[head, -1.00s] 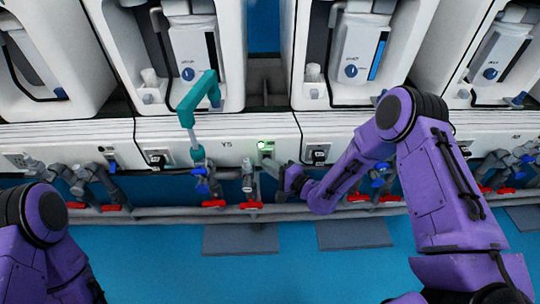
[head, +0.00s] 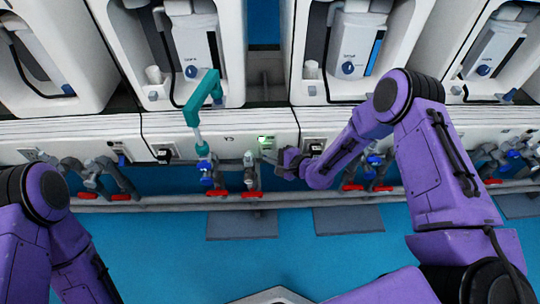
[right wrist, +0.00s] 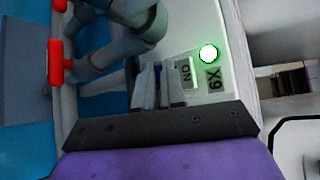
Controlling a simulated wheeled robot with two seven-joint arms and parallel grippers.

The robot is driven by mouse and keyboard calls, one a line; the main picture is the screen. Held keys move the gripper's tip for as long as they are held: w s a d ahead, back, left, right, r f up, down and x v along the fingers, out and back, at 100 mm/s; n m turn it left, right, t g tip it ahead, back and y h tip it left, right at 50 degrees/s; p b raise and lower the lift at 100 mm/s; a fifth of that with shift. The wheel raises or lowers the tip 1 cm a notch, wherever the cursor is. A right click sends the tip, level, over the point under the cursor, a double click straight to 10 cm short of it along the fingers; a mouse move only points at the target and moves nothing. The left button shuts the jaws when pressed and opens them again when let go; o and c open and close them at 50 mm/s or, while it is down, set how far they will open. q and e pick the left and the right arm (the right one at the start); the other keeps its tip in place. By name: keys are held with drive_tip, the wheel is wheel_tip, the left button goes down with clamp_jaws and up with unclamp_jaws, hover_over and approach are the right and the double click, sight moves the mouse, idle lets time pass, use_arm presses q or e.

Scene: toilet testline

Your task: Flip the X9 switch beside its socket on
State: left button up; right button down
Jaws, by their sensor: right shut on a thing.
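The X9 switch plate is on the white machine front, with a lit green lamp (head: 265,139) above it in the head view. In the right wrist view the X9 label (right wrist: 213,79), the ON label (right wrist: 187,71) and the bright green lamp (right wrist: 208,53) show. My right gripper (head: 277,158) is at the lower right of the plate. In the right wrist view its narrow fingers (right wrist: 157,84) are shut at the switch beside the ON label. The fingers hide most of the switch. My left gripper is out of view; only the arm shows.
A black socket (head: 315,146) lies right of the plate, close to my right forearm. Grey pipes with red handles (head: 252,194) run below the panel. White machines stand behind; blue floor lies in front.

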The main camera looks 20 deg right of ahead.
drive_tip(key=c, duration=1.2)
unclamp_jaws()
drive_tip(key=p+v, duration=0.2)
drive_tip(key=v, duration=0.8)
drive_tip(key=shift+s+d+r, duration=0.1)
drive_tip(key=shift+s+d, duration=0.1)
